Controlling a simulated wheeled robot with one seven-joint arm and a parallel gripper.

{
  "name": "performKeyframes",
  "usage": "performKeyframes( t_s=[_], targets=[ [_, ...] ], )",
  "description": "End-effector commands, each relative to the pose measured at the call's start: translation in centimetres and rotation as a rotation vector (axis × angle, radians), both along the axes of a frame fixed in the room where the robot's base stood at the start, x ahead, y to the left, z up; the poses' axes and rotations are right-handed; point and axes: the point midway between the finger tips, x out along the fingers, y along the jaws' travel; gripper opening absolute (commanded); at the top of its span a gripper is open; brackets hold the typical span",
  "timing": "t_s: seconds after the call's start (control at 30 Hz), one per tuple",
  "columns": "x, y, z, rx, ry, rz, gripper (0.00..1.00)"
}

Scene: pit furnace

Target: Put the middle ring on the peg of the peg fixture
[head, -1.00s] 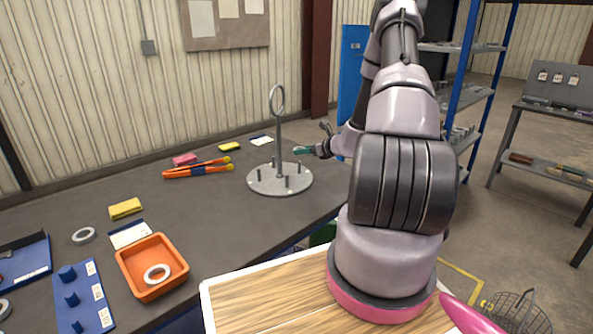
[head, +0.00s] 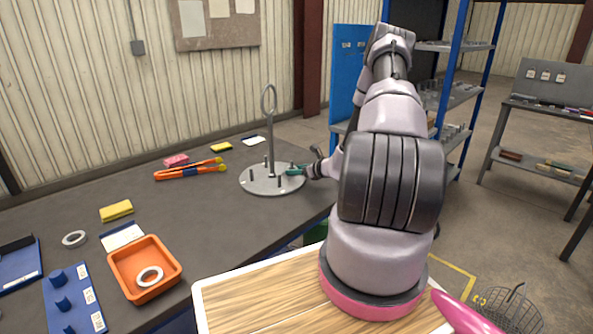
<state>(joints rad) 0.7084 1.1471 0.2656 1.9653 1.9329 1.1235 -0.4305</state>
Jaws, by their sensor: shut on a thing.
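The peg fixture (head: 257,184) appears to be the round grey plate on the dark bench, with several short upright pegs and a tall central post topped by a ring-shaped eye (head: 269,98). My gripper (head: 294,170) has teal fingers and reaches in from the right, low over the plate's right edge. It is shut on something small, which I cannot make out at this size. Whether that thing touches a peg cannot be told. One loose grey ring (head: 74,239) lies on the bench at left. Another ring (head: 149,276) lies in the orange tray (head: 171,285).
A blue board with labelled stubs (head: 82,311) and a blue tray (head: 18,276) lie at lower left. Orange tongs (head: 188,171), a pink block (head: 176,160) and yellow blocks (head: 116,210) lie left of the plate. Bare bench lies in front of the plate.

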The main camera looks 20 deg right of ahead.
Motion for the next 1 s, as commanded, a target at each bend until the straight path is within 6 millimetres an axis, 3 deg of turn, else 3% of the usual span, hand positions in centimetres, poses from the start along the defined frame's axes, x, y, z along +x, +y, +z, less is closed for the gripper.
performKeyframes(
  t_s=[0.03, 0.1, 0.47, 0.63, 1.0],
  targets=[
    [0.0, 0.0, -0.1, 0.000, 0.000, 0.000, 0.73],
    [0.0, 0.0, 0.0, 0.000, 0.000, 0.000, 0.91],
    [0.0, 0.0, 0.4, 0.000, -0.001, 0.000, 0.91],
    [-2.0, -0.9, 1.3, -0.001, 0.000, -0.002, 0.91],
    [-8.6, -3.3, 4.1, -0.001, 0.001, -0.002, 0.91]
  ],
)
